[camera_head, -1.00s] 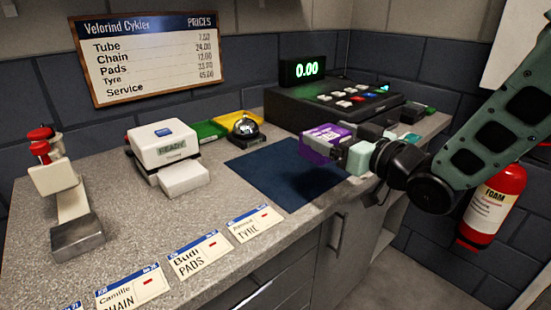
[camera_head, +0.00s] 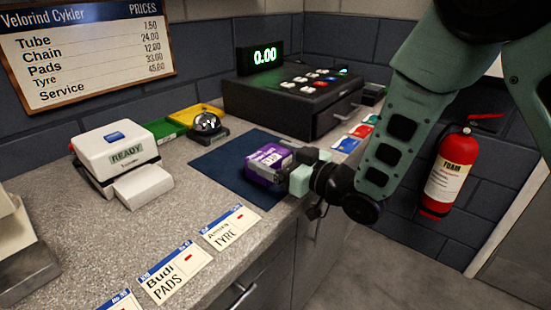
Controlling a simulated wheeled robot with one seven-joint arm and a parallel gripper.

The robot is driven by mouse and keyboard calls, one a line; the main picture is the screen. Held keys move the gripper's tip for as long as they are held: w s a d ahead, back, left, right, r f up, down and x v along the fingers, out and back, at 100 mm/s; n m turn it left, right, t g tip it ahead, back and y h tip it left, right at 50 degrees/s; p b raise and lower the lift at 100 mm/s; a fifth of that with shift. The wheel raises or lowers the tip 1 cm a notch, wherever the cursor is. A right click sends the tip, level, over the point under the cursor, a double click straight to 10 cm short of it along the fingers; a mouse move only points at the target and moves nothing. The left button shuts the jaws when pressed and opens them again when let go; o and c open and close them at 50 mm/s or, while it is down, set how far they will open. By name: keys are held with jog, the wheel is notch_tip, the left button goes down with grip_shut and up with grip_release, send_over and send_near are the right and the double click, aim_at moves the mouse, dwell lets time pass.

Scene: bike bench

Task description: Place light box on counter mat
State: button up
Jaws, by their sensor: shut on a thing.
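The light box is a small purple box (camera_head: 265,164) with a pale printed label. My gripper (camera_head: 287,170) is shut on its right end. The box is over the right part of the dark blue counter mat (camera_head: 222,163); I cannot tell whether it touches the mat. My gripper reaches in from the right, low over the counter's front edge. The fingers hide the right end of the box, and the box and gripper hide part of the mat.
A black cash register (camera_head: 290,105) stands behind the mat. Paper tags (camera_head: 176,271) lie along the front edge. Coloured cards (camera_head: 362,131) lie right of the register. A fire extinguisher (camera_head: 448,175) hangs at right.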

jog(key=shift+f, duration=0.2)
jog(key=o, duration=0.9)
jog(key=shift+d, duration=0.1)
jog(key=shift+p+v, duration=0.7)
jog(key=shift+v, duration=5.25)
